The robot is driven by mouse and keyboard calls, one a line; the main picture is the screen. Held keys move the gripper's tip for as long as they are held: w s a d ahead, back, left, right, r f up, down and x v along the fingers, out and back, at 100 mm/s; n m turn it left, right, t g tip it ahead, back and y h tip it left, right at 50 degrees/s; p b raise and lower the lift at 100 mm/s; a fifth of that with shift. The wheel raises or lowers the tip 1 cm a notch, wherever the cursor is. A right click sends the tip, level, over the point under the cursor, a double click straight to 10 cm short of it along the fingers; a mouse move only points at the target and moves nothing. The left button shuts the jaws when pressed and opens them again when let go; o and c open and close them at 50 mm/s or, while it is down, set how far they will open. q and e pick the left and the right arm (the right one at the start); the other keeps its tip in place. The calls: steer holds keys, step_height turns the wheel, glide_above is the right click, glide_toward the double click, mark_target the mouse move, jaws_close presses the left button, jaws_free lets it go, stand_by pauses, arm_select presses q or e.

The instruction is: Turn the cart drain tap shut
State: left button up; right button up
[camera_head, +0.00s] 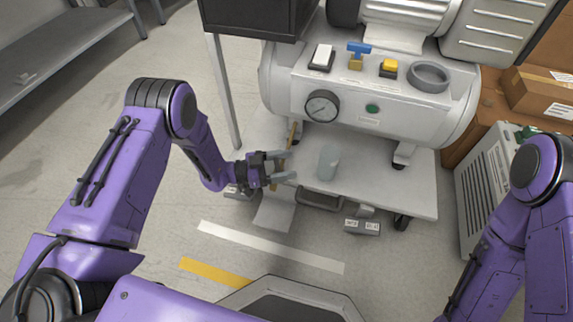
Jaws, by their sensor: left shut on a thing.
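The compressor cart has a light grey tank (400,118) above a low shelf (395,190). A narrow brass-coloured piece (293,132), which looks like the cart drain tap, stands at the shelf's left side below the tank. My left gripper (285,168) reaches in from the left and is shut on it; the fingers hide part of it. I cannot tell the tap's exact angle. A second tap with a blue handle (359,48) sits on top of the tank. My right arm shows at the right, but its gripper is out of view.
A gauge (322,106) juts from the tank front. A translucent cup (328,163) stands on the shelf, right of my left gripper. White and yellow switches (389,67) and a grey ring (429,76) are on top.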

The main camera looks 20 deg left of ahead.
arm_select(q)
steer(key=shift+s+a+m+g+h+b, duration=0.15)
steer(key=shift+m+g+h+b, duration=0.25)
steer(key=shift+m+g, duration=0.8)
steer(key=shift+s+d+m+g+h+b, duration=0.15)
steer(key=shift+m+g+b, duration=0.45)
steer(key=shift+g, duration=1.15)
steer(key=shift+s+a+m+g+h+b, duration=0.2)
steer(key=shift+m+g+h+b, duration=0.2)
steer(key=shift+m+g, duration=0.85)
arm_select(e)
steer(key=shift+s+d+f+n+g, duration=0.3)
steer(key=shift+d+f+n, duration=0.15)
steer(key=shift+f, duration=0.15)
steer(key=shift+s+d+f+n+g, duration=0.2)
steer(key=shift+d+f+n+g, duration=0.15)
steer(key=shift+d+f, duration=0.15)
arm_select(q)
steer(key=shift+d+n, duration=0.1)
steer(key=shift+n, duration=0.15)
steer(key=o, duration=1)
steer(key=shift+c, duration=0.2)
arm_select(e)
steer(key=shift+w+a, duration=0.1)
